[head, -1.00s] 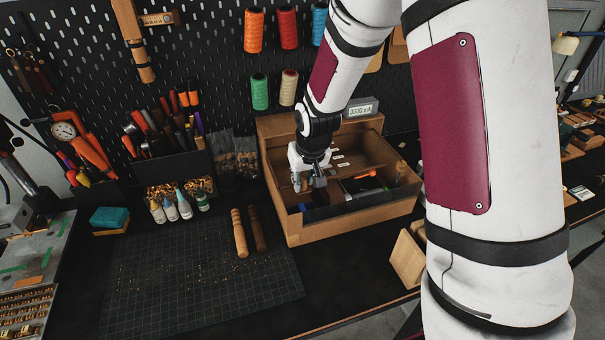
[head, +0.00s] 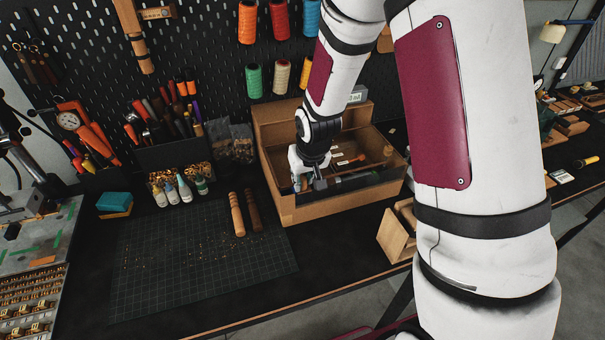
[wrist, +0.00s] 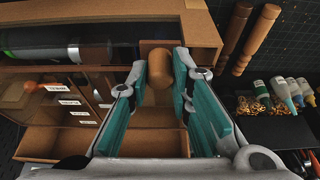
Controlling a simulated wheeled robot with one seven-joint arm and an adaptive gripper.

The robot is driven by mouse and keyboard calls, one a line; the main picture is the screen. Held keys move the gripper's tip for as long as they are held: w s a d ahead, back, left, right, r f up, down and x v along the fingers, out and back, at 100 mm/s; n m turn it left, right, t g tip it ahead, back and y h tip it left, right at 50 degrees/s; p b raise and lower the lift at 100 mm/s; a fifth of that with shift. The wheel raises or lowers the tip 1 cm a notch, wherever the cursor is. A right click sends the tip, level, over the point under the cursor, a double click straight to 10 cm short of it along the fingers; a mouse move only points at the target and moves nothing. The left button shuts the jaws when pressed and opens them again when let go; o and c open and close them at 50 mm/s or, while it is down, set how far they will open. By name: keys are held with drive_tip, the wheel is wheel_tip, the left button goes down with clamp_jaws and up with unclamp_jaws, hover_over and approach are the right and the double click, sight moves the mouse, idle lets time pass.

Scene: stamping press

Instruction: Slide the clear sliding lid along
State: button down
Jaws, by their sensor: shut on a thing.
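The open-topped wooden box (head: 330,203) stands on the black bench, and my gripper (head: 317,183) reaches down into its left front part. In the wrist view, a rounded brown wooden knob (wrist: 160,66) sits between the teal-padded fingers of my gripper (wrist: 165,80), which is shut on it. The clear sliding lid is hard to make out. A glassy surface (wrist: 45,105) shows over the compartment with small white labels, beside my fingers. My gripper hides part of the box's inside in the head view.
A grey cylinder (wrist: 60,50) lies near the box wall. A cutting mat (head: 190,265) lies in front. A pegboard with thread spools (head: 280,75) rises behind.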

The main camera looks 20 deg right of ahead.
drive_tip(key=shift+s+r+p, duration=0.15)
drive_tip(key=shift+s+p, duration=0.15)
drive_tip(key=shift+s, duration=0.6)
drive_tip(key=c, duration=1.4)
unclamp_jaws()
drive_tip(key=shift+o, duration=0.2)
drive_tip(key=b+v, duration=0.4)
drive_tip(key=v, duration=1.6)
drive_tip(key=s+r+t+b, duration=0.1)
drive_tip(key=s+r+b, duration=0.1)
drive_tip(key=s, duration=0.7)
drive_tip(key=shift+s+r+t+b, duration=0.3)
drive_tip(key=shift+r+b, duration=0.1)
drive_tip(key=shift+b, duration=0.25)
